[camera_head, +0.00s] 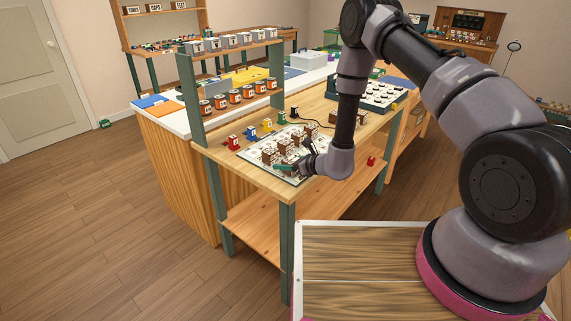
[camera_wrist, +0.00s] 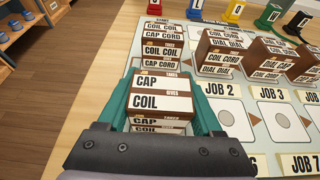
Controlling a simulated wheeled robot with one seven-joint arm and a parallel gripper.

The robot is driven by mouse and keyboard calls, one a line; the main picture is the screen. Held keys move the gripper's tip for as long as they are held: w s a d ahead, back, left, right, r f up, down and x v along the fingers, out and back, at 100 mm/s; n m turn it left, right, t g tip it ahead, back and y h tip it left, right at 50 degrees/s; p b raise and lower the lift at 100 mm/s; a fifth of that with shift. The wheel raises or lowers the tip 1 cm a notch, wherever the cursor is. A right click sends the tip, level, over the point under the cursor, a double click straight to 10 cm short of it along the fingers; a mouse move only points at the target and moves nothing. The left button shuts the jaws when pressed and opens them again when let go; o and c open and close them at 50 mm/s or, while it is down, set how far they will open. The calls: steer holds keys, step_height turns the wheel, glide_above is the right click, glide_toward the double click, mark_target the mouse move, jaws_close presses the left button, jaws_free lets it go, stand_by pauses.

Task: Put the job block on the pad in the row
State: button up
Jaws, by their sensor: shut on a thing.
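A brown job block (camera_wrist: 160,92) with white labels reading CAP and COIL sits between the green fingers of my gripper (camera_wrist: 163,98) in the wrist view. My gripper is shut on it. In the head view my gripper (camera_head: 292,168) is low over the near edge of the white board (camera_head: 293,181), and its fingers hide most of the block. Whether the block touches the board cannot be told. A JOB 7 label (camera_wrist: 312,163) shows at lower right.
Behind the held block stands another block (camera_wrist: 163,50) reading COIL COIL, CAP CORD. More blocks (camera_wrist: 222,55) stand to the right. A shelf with orange cans (camera_head: 235,97) stands beyond.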

steer(key=shift+f, duration=0.1)
steer(key=o, duration=1.4)
